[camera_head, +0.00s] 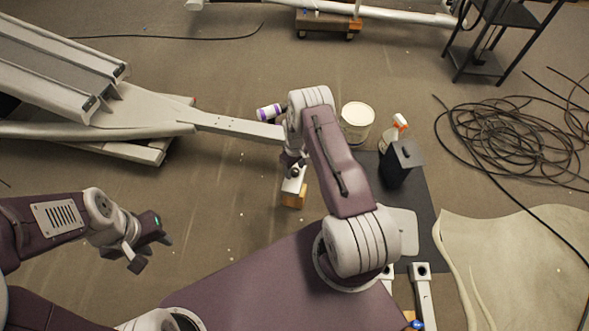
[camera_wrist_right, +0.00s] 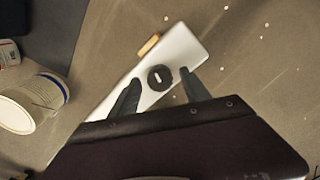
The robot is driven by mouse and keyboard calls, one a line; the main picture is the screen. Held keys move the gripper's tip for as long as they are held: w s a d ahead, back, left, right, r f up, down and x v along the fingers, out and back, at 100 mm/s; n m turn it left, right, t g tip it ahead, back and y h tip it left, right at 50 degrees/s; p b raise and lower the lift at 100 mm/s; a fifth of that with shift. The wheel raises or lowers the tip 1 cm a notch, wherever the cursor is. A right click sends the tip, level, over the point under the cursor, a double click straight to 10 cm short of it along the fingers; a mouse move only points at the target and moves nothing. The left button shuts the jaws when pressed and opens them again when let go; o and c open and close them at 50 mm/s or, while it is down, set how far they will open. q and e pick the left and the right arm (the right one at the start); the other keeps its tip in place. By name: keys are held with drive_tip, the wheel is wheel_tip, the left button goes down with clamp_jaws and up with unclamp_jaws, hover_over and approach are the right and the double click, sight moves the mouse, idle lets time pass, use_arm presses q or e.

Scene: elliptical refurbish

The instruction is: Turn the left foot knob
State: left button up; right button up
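The foot knob (camera_wrist_right: 160,77) is a dark round knob with a pale slot, on a silver-white bar end (camera_wrist_right: 181,52) in the right wrist view. In the head view the bar end (camera_head: 293,186) shows below my right wrist, and the knob is mostly hidden by it. My right gripper (camera_wrist_right: 159,80) is open, with one dark finger on each side of the knob. I cannot tell whether the fingers touch it. My left gripper (camera_head: 150,252) is open and empty at the lower left, well away from the bar.
A wooden block (camera_head: 293,200) supports the bar end. A white bucket (camera_head: 357,116), a spray bottle (camera_head: 396,130) and a black box (camera_head: 401,162) stand to the right. Coiled black cable (camera_head: 515,140) lies at far right. The floor between my arms is clear.

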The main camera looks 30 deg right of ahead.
clamp_jaws()
drive_tip(key=m, duration=1.4)
drive_tip(key=shift+m+p, duration=0.3)
drive_tip(key=shift+m, duration=0.1)
drive_tip(key=m, duration=0.4)
drive_tip(key=shift+m, duration=0.4)
